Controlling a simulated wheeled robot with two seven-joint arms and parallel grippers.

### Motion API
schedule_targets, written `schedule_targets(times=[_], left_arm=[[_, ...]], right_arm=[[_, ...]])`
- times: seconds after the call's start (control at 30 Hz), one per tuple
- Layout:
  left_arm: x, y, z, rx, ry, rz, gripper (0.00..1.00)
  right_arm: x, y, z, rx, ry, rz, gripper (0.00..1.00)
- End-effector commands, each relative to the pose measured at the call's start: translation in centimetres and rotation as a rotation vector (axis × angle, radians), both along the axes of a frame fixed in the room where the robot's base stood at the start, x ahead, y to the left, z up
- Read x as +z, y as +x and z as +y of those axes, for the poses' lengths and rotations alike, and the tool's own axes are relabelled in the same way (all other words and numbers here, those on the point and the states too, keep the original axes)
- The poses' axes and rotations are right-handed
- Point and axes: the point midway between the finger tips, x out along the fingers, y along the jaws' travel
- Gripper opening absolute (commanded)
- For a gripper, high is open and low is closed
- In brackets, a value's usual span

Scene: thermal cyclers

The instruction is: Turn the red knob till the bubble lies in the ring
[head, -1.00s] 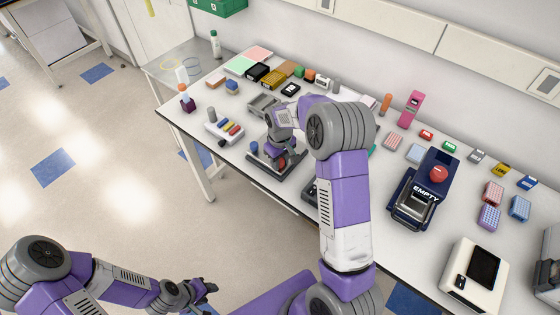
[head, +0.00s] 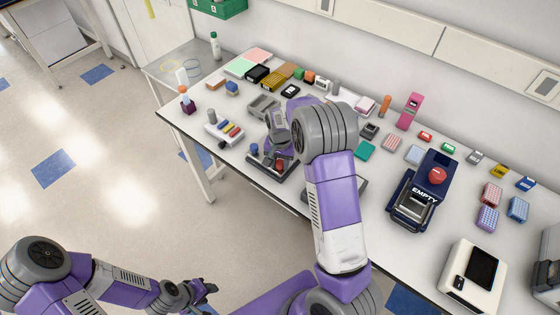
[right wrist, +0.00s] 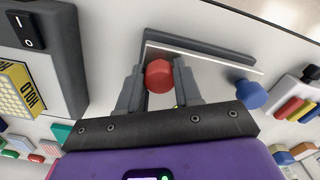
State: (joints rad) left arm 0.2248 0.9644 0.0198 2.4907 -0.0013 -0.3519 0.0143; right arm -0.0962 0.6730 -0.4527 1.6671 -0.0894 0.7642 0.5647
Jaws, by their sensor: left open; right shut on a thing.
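The red knob (right wrist: 158,76) sits between the two fingers of my right gripper (right wrist: 158,88) in the right wrist view, and the fingers are shut on it. In the head view the red knob (head: 280,165) shows just below that gripper, on a dark levelling base (head: 262,167). A blue knob (right wrist: 251,94) stands to the right of the red one in the wrist view; it is at the left of the base in the head view (head: 254,148). I cannot make out the bubble or ring. My left gripper (head: 210,287) is open and empty, low, away from the table.
A rack with coloured tubes (head: 225,131) stands left of the base, and a grey tray (head: 263,106) behind it. A dark blue cycler marked EMPTY (head: 424,192) stands to the right.

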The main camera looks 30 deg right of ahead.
Motion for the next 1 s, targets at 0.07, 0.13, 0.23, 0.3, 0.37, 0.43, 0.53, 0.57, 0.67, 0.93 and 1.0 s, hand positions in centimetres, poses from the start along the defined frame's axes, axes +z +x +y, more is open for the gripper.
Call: schedule_targets(times=[0.07,0.13,0.23,0.3,0.37,0.43,0.53,0.57,0.67,0.93,1.0], left_arm=[[0.3,0.0,0.0,0.000,0.000,0.000,0.43],[0.5,0.0,0.0,0.000,0.000,0.000,0.43],[0.9,0.0,0.0,0.000,0.000,0.000,0.43],[1.1,0.0,0.0,0.000,0.000,0.000,0.43],[1.3,0.0,0.0,0.000,0.000,0.000,0.43],[1.6,0.0,0.0,0.000,0.000,0.000,0.43],[2.0,0.0,0.0,0.000,0.000,0.000,0.43],[2.1,0.0,0.0,0.000,0.000,0.000,0.43],[2.5,0.0,0.0,0.000,0.000,0.000,0.43],[3.2,0.0,0.0,0.000,0.000,0.000,0.43],[3.3,0.0,0.0,0.000,0.000,0.000,0.43]], right_arm=[[0.2,0.1,0.0,-0.071,-0.001,-0.003,0.03],[0.2,0.1,0.0,-0.137,-0.002,-0.004,0.03],[0.2,0.1,0.0,-0.232,-0.002,-0.003,0.03],[0.2,0.1,0.0,-0.300,-0.002,-0.003,0.03],[0.2,0.1,0.0,-0.355,-0.003,-0.003,0.03],[0.2,0.1,0.0,-0.422,-0.002,-0.003,0.03],[0.2,0.1,-0.1,-0.511,-0.002,-0.003,0.03],[0.2,0.1,0.0,-0.537,-0.002,-0.004,0.03],[0.2,0.1,0.0,-0.618,-0.002,-0.003,0.03],[0.2,0.0,-0.1,-0.781,-0.002,-0.002,0.03],[0.2,0.0,-0.1,-0.808,-0.001,-0.003,0.03]])
